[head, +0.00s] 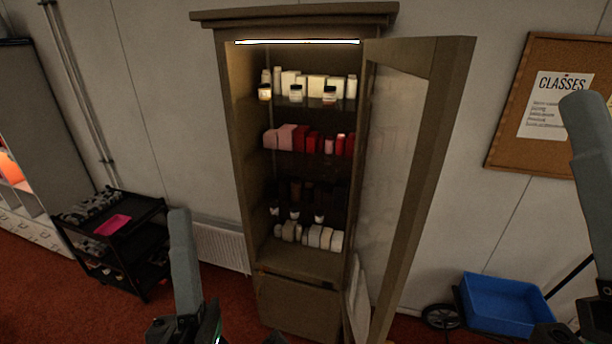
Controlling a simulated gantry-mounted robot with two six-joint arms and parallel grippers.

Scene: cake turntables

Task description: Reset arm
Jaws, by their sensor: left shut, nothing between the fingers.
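My left arm comes up from the bottom edge, left of centre. Only a dark tip of my left gripper (272,338) shows, low in front of the cabinet's base. It is shut and holds nothing; most of it is cut off by the frame's lower edge. A link of my right arm stands at the right edge. My right gripper does not show.
A tall wooden cabinet (306,22) stands in the middle, its glass door (441,130) swung open to the right. Jars and boxes fill its shelves. A black cart (128,247) stands left, a blue bin (505,305) right. Red carpet (30,290) lies clear at left.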

